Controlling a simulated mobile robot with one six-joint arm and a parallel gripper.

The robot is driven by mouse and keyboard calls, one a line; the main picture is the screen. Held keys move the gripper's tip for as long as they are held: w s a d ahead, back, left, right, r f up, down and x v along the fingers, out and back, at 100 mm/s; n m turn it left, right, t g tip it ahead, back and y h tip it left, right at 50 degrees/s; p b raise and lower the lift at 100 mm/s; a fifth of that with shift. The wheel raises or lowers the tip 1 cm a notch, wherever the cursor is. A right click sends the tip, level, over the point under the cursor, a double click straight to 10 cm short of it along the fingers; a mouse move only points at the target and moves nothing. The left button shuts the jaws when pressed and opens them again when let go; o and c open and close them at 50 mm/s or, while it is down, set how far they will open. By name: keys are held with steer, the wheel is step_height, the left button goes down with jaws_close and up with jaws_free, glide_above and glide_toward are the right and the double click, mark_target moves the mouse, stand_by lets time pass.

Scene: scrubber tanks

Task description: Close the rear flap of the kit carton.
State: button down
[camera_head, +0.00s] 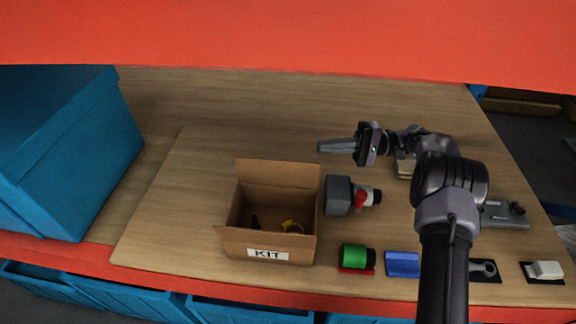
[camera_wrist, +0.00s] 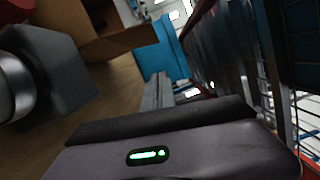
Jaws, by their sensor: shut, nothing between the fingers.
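The kit carton (camera_head: 237,238) is an open brown box with a white KIT label on its front, standing on the wooden bench. Its rear flap (camera_head: 277,173) stands up at the back edge. A small front flap tilts outward, and a yellow item and a dark item lie inside. My gripper (camera_head: 320,146) is shut and empty, behind and to the right of the carton, pointing left and apart from the flap. In the wrist view the shut fingers (camera_wrist: 158,80) show beside a brown carton part (camera_wrist: 125,40).
A grey block with a red and white part (camera_head: 338,195) stands right of the carton. A green roll (camera_head: 354,256), a blue block (camera_head: 402,264) and other parts line the front right. A large blue bin (camera_head: 80,160) is at left. The bench behind the carton is clear.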

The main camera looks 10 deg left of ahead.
mark_target(277, 173)
steer(key=s+a+b, duration=0.1)
steer(key=s+a, duration=0.5)
steer(key=a, duration=0.3)
steer(key=shift+s+a+r, duration=0.2)
steer(key=shift+s+r, duration=0.15)
steer(key=shift+r, duration=0.1)
